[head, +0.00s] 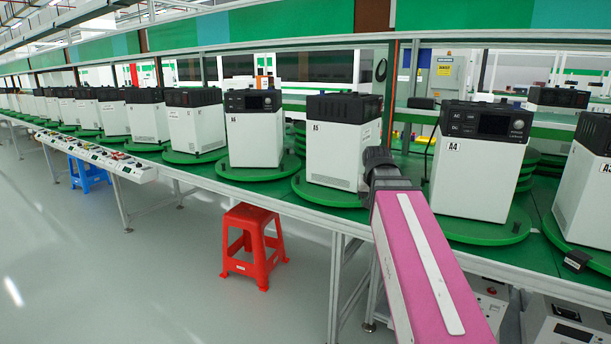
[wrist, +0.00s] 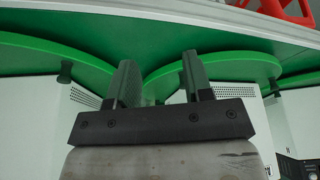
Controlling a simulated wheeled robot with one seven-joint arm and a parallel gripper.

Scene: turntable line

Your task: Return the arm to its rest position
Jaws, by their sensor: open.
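My gripper (head: 379,160) is at the end of my pink arm in the head view, in front of the gap between the unit marked A5 (head: 340,150) and the unit marked A4 (head: 478,170). In the wrist view my gripper (wrist: 160,82) has its two dark fingers apart with nothing between them. Behind the fingers are green turntables (wrist: 215,68) and the green bench top. I cannot tell the exact distance from the fingers to the units or the bench.
White units with black tops stand on green turntables (head: 488,226) along the bench (head: 290,207). A small black block (head: 576,260) sits at the right turntable's edge. A red stool (head: 252,245) stands on the floor. The grey floor (head: 130,275) at left front is open.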

